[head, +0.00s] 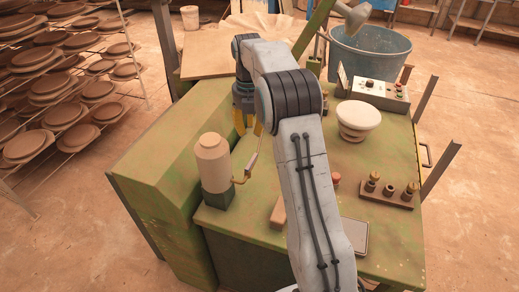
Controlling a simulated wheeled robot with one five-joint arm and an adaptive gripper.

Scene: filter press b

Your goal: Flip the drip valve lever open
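My gripper (248,124) hangs from my grey arm in the middle of the picture, its yellow-tipped fingers pointing down. The fingers look apart, with nothing visible between them. A thin, light lever (255,153) slants up from a small brass fitting (240,180), which I take for the drip valve. The lever's upper end is close to the right fingertip; I cannot tell whether they touch. The fitting sits beside a pale bottle-shaped container (213,156) on a dark base (218,194). My arm hides part of the bench to the right of the lever.
The green bench (385,235) holds a cream bowl (358,118), a brass-knobbed block (388,192), a control box (378,92), a wooden block (278,213) and a flat grey plate (355,235). A blue tub (370,58) stands behind. Racks of clay discs (62,115) are at left.

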